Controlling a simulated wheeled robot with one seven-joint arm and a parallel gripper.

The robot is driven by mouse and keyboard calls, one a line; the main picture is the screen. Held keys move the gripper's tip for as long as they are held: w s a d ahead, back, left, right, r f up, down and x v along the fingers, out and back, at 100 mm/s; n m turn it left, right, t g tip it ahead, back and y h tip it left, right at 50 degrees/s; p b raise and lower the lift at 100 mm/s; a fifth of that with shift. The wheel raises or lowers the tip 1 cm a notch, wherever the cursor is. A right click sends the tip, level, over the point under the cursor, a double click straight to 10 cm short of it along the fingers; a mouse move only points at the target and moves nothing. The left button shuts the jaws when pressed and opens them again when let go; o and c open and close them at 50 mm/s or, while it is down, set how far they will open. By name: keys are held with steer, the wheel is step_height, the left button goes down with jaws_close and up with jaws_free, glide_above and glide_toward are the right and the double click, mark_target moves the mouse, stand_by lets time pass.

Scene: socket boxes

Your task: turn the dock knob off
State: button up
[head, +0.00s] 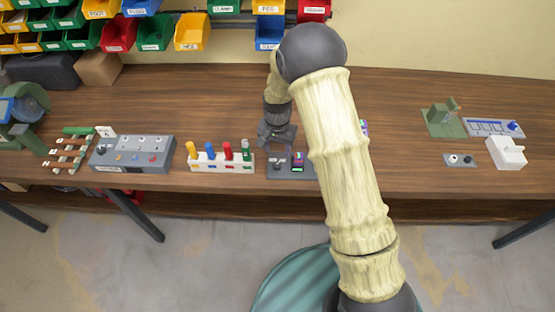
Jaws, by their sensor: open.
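A low dark grey unit (288,173), which looks like the dock, lies near the front edge of the table in the middle of the head view. It carries a small screen lit green and purple, and a dark knob-like shape at its left end; its setting is too small to read. My arm hides its right part. My gripper (279,143) points down just above and behind the unit's left part. Its jaws are open, with nothing seen between them. I cannot tell whether a finger touches the knob.
Left of the unit stands a white rack (222,162) with coloured handles, then a grey control box (131,154). At right are a green stand (441,122), a small two-knob plate (460,160) and a white block (507,153). Coloured bins (192,32) hang behind.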

mark_target(277, 164)
step_height(277, 164, down, 8)
steer(key=shift+r+p, duration=0.2)
steer(key=shift+p, duration=0.5)
steer(key=c, duration=1)
steer(key=shift+s+a, duration=0.1)
